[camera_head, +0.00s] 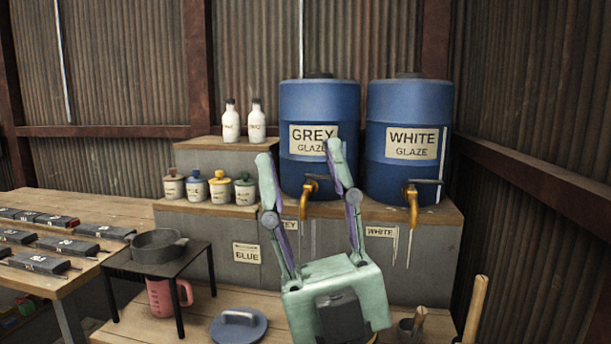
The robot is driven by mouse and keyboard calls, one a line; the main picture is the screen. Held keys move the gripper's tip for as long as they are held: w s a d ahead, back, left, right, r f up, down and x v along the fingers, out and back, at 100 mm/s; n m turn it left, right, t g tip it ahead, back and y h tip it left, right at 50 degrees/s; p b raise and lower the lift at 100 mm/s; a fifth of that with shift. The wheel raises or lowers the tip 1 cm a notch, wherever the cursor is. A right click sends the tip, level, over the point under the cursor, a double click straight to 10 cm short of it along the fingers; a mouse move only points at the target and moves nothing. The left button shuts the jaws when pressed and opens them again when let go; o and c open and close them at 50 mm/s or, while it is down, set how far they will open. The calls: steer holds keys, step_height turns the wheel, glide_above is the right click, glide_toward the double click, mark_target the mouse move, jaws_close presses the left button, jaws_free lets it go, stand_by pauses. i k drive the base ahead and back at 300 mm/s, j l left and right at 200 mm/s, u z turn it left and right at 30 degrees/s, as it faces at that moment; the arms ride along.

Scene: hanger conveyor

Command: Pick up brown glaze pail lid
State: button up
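A small white pail (174,189) with a brown lid (173,176) stands at the left end of a row of pails on the middle step. The brown lid sits on top of its pail. Other pails beside it have a blue lid (195,174), a yellow lid (219,179) and a green lid (244,180). My gripper (301,155) is open with its two fingers spread upward in front of the grey glaze barrel. Nothing shows between the fingers. It is to the right of the brown lid, apart from it.
Blue barrels labelled grey (318,110) and white (407,110) have brass taps. Two white bottles (231,124) stand above the pails. A grey pan (156,247) rests on a small black stand over a pink jug (168,296). A round blue-grey lid (238,328) lies in front.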

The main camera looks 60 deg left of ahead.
mark_target(243, 323)
steer(key=u, duration=2.15)
